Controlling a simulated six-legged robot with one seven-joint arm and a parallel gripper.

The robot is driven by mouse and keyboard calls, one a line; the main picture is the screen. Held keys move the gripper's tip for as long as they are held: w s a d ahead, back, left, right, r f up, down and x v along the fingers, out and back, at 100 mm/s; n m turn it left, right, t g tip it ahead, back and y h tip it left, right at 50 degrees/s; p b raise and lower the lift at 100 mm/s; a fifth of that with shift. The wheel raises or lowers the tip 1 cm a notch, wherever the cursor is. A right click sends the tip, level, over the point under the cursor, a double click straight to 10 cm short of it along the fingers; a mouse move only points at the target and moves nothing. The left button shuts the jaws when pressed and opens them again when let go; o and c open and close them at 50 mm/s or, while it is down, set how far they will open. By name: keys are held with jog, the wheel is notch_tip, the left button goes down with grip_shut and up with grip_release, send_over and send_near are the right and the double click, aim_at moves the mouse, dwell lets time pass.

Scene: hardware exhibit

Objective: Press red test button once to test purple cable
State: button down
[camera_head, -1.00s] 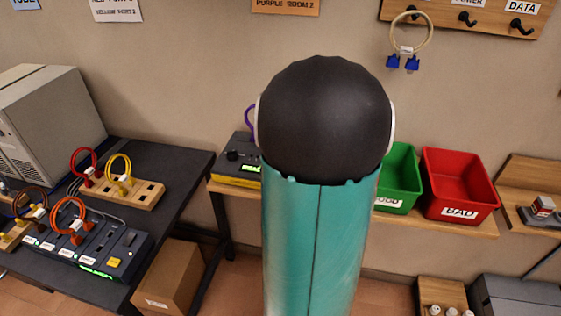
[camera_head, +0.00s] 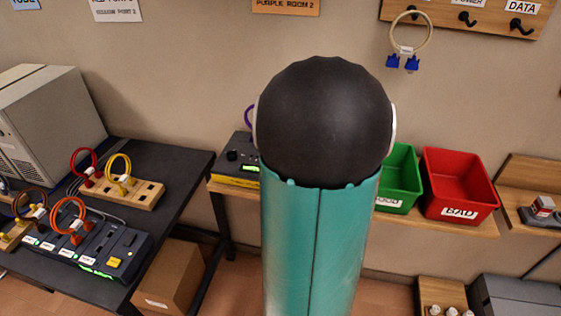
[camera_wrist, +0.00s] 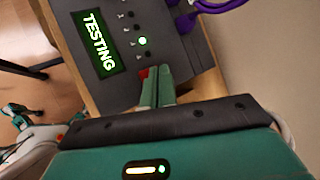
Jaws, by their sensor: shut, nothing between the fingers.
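The dark tester box (camera_wrist: 160,30) fills the top of the wrist view. Its green screen (camera_wrist: 98,43) reads "TESTING", and one small lamp (camera_wrist: 142,41) beside it glows green. A purple cable (camera_wrist: 225,5) is plugged into the box at the top. A sliver of the red button (camera_wrist: 143,73) shows at the tips of my gripper (camera_wrist: 158,74). The fingers are shut and empty, at or very close to the button; whether they touch it I cannot tell. In the head view my arm hides the gripper and part of the tester (camera_head: 236,158); the purple cable (camera_head: 249,115) shows beside my arm.
The tester stands on a wooden shelf. To its right are a green bin (camera_head: 400,180) and a red bin (camera_head: 460,185) labelled "BAD". A dark table (camera_head: 175,165) on the left holds several coloured cable loops. A blue-ended cable (camera_head: 410,40) hangs on the wall.

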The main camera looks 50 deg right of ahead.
jog(key=shift+r, duration=0.35)
jog(key=shift+r, duration=2.5)
